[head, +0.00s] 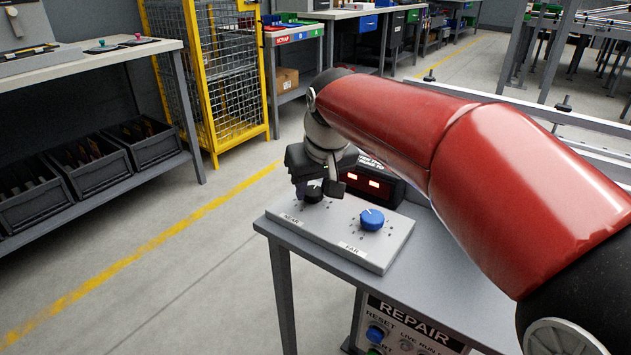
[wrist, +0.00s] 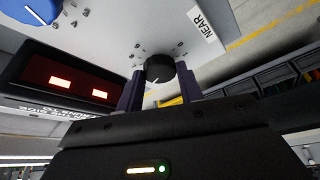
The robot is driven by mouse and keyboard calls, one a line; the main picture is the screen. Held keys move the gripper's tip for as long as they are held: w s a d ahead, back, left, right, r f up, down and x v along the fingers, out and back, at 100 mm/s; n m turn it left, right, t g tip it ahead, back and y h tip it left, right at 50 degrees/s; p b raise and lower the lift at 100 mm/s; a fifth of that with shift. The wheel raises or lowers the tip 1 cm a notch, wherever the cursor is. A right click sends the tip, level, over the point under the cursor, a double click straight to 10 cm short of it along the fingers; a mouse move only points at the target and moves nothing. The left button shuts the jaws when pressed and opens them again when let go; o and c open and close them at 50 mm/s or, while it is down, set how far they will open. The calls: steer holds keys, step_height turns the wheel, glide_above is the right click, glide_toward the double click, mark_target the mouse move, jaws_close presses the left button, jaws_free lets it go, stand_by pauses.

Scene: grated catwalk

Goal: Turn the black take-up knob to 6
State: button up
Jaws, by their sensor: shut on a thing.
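The black knob (head: 313,192) stands on the left part of a light grey panel (head: 338,229), by the label NEAR. My gripper (head: 318,187) is over it with its fingers around its sides. In the wrist view the black knob (wrist: 160,69) sits between the two purple-grey fingertips of my gripper (wrist: 160,88), which is shut on it. A white pointer line shows on the knob. The dial numbers around it are too small to read surely.
A blue knob (head: 372,219) stands on the same panel by the label FAR, right of the black one. A black display (head: 372,184) with two lit red marks stands behind the panel. The grey table's (head: 440,262) front right is clear. Below is a REPAIR sign (head: 408,318).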

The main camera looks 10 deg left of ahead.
steer(key=shift+a+m+h, duration=0.1)
steer(key=shift+m+h, duration=0.4)
steer(key=shift+m, duration=0.7)
steer(key=o, duration=1)
steer(key=p+v, duration=0.1)
steer(key=v, duration=0.6)
steer(key=shift+s+r, duration=0.3)
steer(key=shift+r, duration=0.05)
